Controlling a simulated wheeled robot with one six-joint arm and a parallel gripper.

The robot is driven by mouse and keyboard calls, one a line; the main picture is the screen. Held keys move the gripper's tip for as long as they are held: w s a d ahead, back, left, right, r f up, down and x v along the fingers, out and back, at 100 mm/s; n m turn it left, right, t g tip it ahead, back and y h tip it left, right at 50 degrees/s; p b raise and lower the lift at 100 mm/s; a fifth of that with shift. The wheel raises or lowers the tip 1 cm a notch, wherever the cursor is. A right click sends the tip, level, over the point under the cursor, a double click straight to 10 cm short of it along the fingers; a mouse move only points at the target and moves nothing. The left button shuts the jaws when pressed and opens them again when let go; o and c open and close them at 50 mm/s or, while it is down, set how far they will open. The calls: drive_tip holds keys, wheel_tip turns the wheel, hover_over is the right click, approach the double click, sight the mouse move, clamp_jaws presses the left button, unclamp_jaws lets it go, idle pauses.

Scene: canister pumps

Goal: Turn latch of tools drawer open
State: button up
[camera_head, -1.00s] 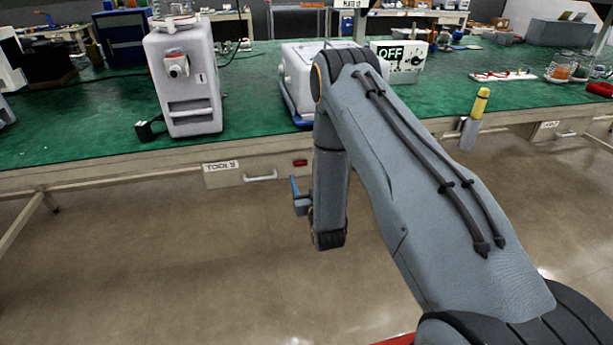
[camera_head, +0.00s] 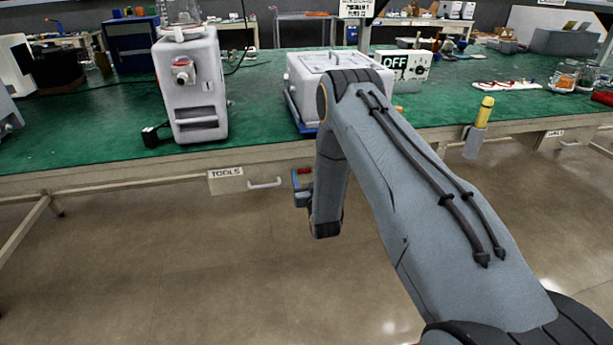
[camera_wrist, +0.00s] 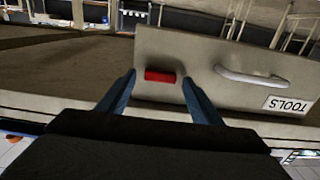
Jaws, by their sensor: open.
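The tools drawer (camera_head: 246,179) is shut under the front edge of the green bench, with a white label reading TOOLS (camera_head: 226,172) and a pale bar handle (camera_head: 265,184). In the wrist view the drawer front (camera_wrist: 205,50) appears upside down, and its red latch (camera_wrist: 160,76) lies lengthwise, level with the drawer's edge. My gripper (camera_wrist: 158,82) is open, its two blue fingers on either side of the latch. I cannot tell whether they touch it. In the head view my gripper (camera_head: 302,186) is at the drawer's right end, and the latch is mostly hidden there.
A white canister pump (camera_head: 190,85) stands on the green bench above the drawer. A white box-shaped unit (camera_head: 312,75) on a blue base sits behind my arm. A yellow-topped holder (camera_head: 480,125) hangs at the bench's front edge. The floor (camera_head: 180,270) in front is clear.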

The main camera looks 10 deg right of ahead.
drive_tip(key=c, duration=1.1)
drive_tip(key=shift+o, duration=0.2)
drive_tip(key=m, duration=0.4)
drive_tip(key=shift+d+m, duration=0.1)
drive_tip(key=shift+m, duration=0.3)
drive_tip(key=m, duration=0.4)
drive_tip(key=shift+m, duration=0.3)
drive_tip(key=m, duration=0.4)
drive_tip(key=shift+d+f+b, duration=0.1)
drive_tip(key=shift+f+b, duration=0.05)
drive_tip(key=shift+b, duration=0.25)
drive_tip(key=shift+m, duration=2.2)
